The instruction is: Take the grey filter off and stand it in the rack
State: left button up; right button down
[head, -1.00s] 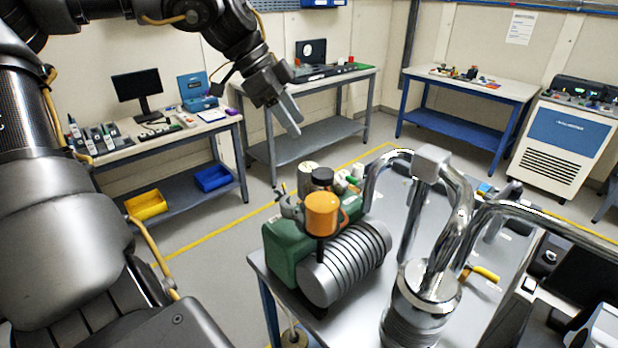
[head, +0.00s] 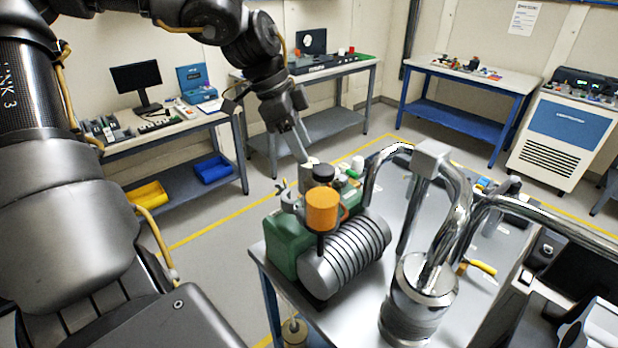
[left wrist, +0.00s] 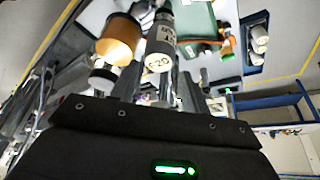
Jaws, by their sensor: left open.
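The grey filter (head: 306,178), a short upright cylinder with a cream top, stands on the green pump (head: 288,246), behind the orange filter (head: 322,211) and a black-capped one (head: 323,174). They partly hide it in the head view. My right gripper is out of view.
The pump stands on a grey table with a bent chrome pipe (head: 433,265) to its right. White-capped pieces (head: 351,166) stand behind the filters. Yellow-handled pliers (head: 481,267) lie farther right. Benches line the back wall, with open floor between.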

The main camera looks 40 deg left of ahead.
pick_arm(q)
jog(key=shift+d+f+p, duration=0.15)
jog(key=shift+f+p, duration=0.15)
jog(key=p+x, duration=0.1)
jog(key=x, duration=0.2)
jog(key=shift+w+f, duration=0.1)
jog(key=shift+f, duration=0.25)
jog(key=shift+w+d+f, duration=0.1)
jog(key=shift+f, duration=0.25)
jog(key=c, duration=0.7)
jog(key=shift+o, duration=0.2)
jog(key=shift+r, duration=0.1)
